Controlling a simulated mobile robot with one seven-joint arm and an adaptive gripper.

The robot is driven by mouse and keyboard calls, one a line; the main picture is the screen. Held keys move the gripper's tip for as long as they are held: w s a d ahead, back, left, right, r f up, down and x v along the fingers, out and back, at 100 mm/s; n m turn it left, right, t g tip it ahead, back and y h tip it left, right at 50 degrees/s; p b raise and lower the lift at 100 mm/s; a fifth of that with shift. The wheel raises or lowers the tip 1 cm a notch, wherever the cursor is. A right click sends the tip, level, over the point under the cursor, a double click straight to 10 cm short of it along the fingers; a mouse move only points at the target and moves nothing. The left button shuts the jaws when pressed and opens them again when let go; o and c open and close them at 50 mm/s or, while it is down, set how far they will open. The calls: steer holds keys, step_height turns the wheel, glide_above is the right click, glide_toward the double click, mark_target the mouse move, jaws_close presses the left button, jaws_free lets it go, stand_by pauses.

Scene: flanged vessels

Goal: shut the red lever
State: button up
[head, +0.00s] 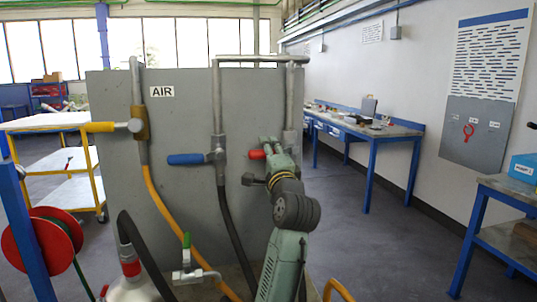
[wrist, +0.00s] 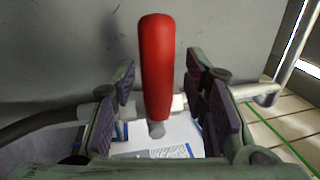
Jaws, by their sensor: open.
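The red lever (head: 257,154) sticks out level to the left from the right-hand pipe on the grey panel, partly hidden by my gripper (head: 272,148). In the wrist view the red lever (wrist: 157,65) stands between the two padded fingers of my gripper (wrist: 160,95). The fingers are open, with a gap on each side of the handle. Its metal stem shows below the red grip. The valve body behind it is mostly hidden.
On the same panel (head: 180,120) are a blue lever (head: 186,159) and a yellow lever (head: 99,127), both pointing left. A small green-handled valve (head: 186,241) sits lower down. Hoses hang in front. Open floor lies right of the panel, before the blue-legged bench (head: 368,130).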

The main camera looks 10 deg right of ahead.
steer(key=s+f, duration=0.2)
steer(key=s, duration=0.9)
steer(key=shift+s+d+f, duration=0.2)
steer(key=shift+s, duration=0.15)
